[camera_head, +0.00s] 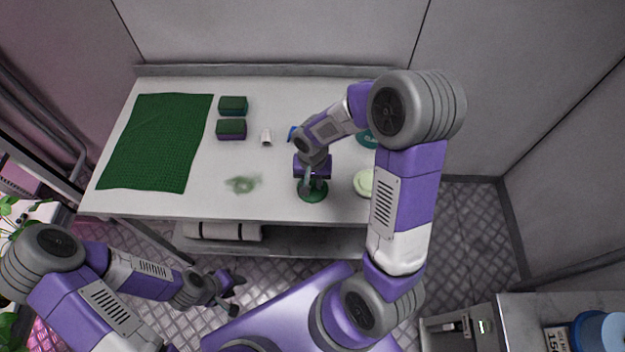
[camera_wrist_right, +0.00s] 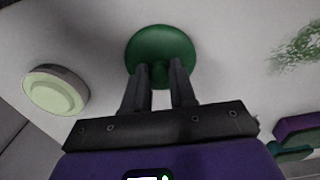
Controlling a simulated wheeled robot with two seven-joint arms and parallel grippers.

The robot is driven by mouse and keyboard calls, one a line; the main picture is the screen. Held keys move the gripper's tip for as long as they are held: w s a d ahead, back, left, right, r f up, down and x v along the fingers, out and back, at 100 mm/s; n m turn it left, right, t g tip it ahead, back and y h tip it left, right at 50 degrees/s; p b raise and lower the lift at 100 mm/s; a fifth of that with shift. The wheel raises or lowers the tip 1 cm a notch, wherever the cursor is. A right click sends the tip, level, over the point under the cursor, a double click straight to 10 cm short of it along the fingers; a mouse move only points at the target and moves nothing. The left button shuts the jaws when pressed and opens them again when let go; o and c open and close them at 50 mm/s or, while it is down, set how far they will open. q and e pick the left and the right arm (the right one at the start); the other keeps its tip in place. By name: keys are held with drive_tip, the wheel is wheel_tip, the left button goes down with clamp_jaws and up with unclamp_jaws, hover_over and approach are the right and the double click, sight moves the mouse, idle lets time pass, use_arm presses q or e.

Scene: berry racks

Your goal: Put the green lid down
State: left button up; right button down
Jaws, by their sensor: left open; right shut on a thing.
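The green lid (camera_head: 313,192) is a round dark green disc with a knob, near the front edge of the white table (camera_head: 200,200). My right gripper (camera_head: 311,178) is above it, with its fingers shut on the knob. In the right wrist view the lid (camera_wrist_right: 161,55) lies just beyond the fingertips of my right gripper (camera_wrist_right: 162,75). I cannot tell whether the lid touches the table or hangs just above it. My left gripper (camera_head: 229,293) is open and empty, low in front of the table.
A pale green round dish (camera_head: 363,183) stands right of the lid. A teal round thing (camera_head: 367,139) is partly hidden behind my right arm. A green smear (camera_head: 243,184) marks the table to the left. Two sponges (camera_head: 232,105) (camera_head: 231,129), a white cup (camera_head: 266,137) and a green mat (camera_head: 155,142) lie further left.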

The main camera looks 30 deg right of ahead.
sight(313, 184)
drive_tip(key=c, duration=0.9)
unclamp_jaws()
drive_tip(key=shift+f, duration=0.15)
wheel_tip(313, 184, up, 12)
drive_tip(key=p, duration=0.3)
drive_tip(key=shift+r, duration=0.2)
